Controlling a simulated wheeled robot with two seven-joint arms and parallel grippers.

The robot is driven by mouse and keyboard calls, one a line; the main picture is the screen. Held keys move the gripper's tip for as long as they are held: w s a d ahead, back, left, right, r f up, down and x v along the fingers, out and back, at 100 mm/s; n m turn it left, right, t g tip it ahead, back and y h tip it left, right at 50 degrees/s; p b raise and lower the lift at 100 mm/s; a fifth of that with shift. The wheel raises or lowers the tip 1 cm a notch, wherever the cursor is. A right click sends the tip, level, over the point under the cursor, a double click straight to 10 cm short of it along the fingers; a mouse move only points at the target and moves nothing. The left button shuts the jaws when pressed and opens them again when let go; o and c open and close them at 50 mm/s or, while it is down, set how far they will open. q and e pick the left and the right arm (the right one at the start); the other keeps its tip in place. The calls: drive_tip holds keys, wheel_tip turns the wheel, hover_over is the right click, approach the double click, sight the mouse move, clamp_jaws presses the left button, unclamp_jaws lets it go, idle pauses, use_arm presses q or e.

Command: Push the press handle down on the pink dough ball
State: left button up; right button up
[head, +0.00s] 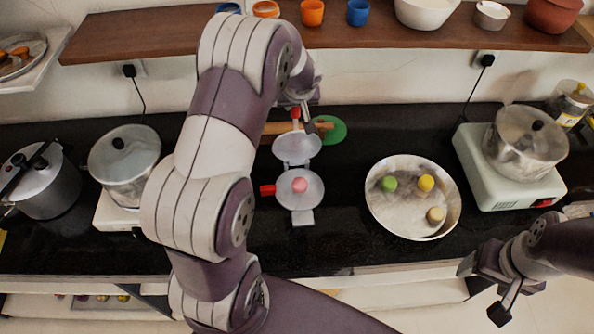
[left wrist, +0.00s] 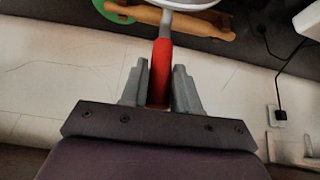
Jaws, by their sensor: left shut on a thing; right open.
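The press stands open on the black counter in the head view. Its lower plate (head: 310,197) bears the pink dough ball (head: 299,185), and its lid plate (head: 297,147) is swung up behind it. My left gripper (head: 300,108) is at the lid's far end, partly hidden by my arm. It is shut on a red handle (head: 296,113), which shows between the fingers in the left wrist view (left wrist: 160,75). A second red grip (head: 267,190) sticks out left of the lower plate. My right gripper (head: 484,288) is open and empty, at the lower right.
A rolling pin (head: 275,128) and green disc (head: 333,129) lie behind the press. A steel bowl (head: 408,224) with green and yellow balls stands to its right. Pots (head: 126,158) stand left, and a pot on a white stove (head: 480,170) stands right. A wooden shelf (head: 180,32) hangs above.

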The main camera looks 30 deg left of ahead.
use_arm(q)
drive_tip(key=shift+f, duration=0.1)
drive_tip(key=s+d+b, duration=0.1)
drive_tip(key=s+b, duration=0.1)
drive_tip(key=b, duration=0.1)
drive_tip(key=shift+d+f, duration=0.15)
drive_tip(key=shift+d, duration=0.05)
drive_tip(key=shift+s+d, duration=0.2)
drive_tip(key=shift+s, duration=0.1)
drive_tip(key=shift+s+d+r, duration=0.1)
drive_tip(key=shift+s+r, duration=0.1)
drive_tip(key=s+b, duration=0.1)
drive_tip(key=s+d+b, duration=0.2)
drive_tip(key=shift+f+b, duration=0.3)
drive_tip(key=shift+b, duration=0.05)
